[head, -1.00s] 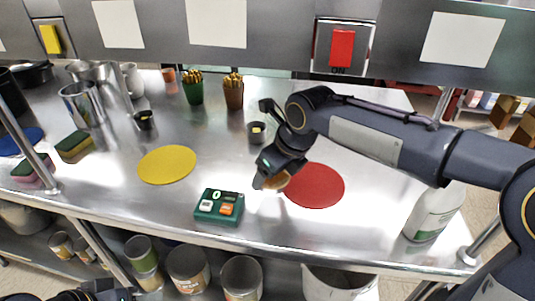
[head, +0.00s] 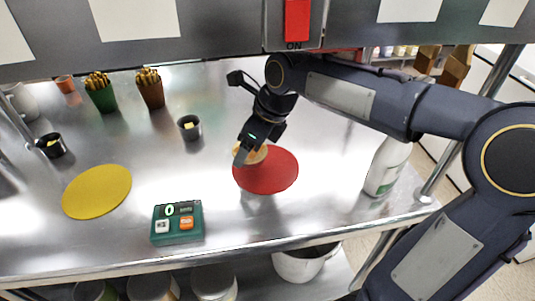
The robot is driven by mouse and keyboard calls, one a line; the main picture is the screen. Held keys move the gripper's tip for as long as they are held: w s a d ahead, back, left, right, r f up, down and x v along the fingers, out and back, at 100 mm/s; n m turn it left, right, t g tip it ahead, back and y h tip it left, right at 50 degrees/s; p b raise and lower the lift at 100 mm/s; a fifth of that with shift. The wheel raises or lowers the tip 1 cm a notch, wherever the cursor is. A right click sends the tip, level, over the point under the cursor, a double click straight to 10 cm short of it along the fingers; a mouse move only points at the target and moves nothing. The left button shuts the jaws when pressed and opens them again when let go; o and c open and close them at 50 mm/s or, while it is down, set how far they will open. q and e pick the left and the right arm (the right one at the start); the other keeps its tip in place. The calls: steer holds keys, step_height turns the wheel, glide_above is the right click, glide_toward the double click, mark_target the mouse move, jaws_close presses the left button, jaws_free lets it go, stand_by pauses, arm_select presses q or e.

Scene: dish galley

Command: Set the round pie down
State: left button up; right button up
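The round pie (head: 256,155), small and golden brown, shows in the head view at my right gripper, partly hidden by its fingers. My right gripper (head: 246,152) comes in from the right and appears shut on the pie. The pie overlaps the upper left part of the round red mat (head: 272,176). I cannot tell whether it touches the mat or is held just above it. My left gripper is not in view.
A round yellow mat (head: 97,191) lies at the left. A green scale-like box (head: 177,223) stands near the front edge. A small dark cup (head: 189,128) stands behind. A white bottle (head: 387,168) stands at the right. A shelf panel with a red switch (head: 297,20) hangs above.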

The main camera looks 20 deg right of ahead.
mark_target(263, 146)
steer(key=d, duration=0.1)
steer(key=s+d, duration=0.1)
steer(key=d, duration=0.1)
steer(key=shift+d, duration=0.15)
steer(key=shift+d+f+b, duration=0.15)
steer(key=shift+f+b, duration=0.15)
steer(key=shift+f, duration=0.6)
steer(key=shift+d+f+b, duration=0.15)
steer(key=shift+f+b, duration=0.1)
steer(key=shift+f, duration=0.6)
steer(key=shift+f, duration=0.1)
steer(key=o, duration=1)
steer(key=shift+o, duration=0.2)
steer(key=shift+r, duration=0.25)
steer(key=p+v, duration=0.1)
steer(key=v, duration=0.6)
steer(key=shift+p, duration=0.3)
steer(key=shift+s, duration=0.2)
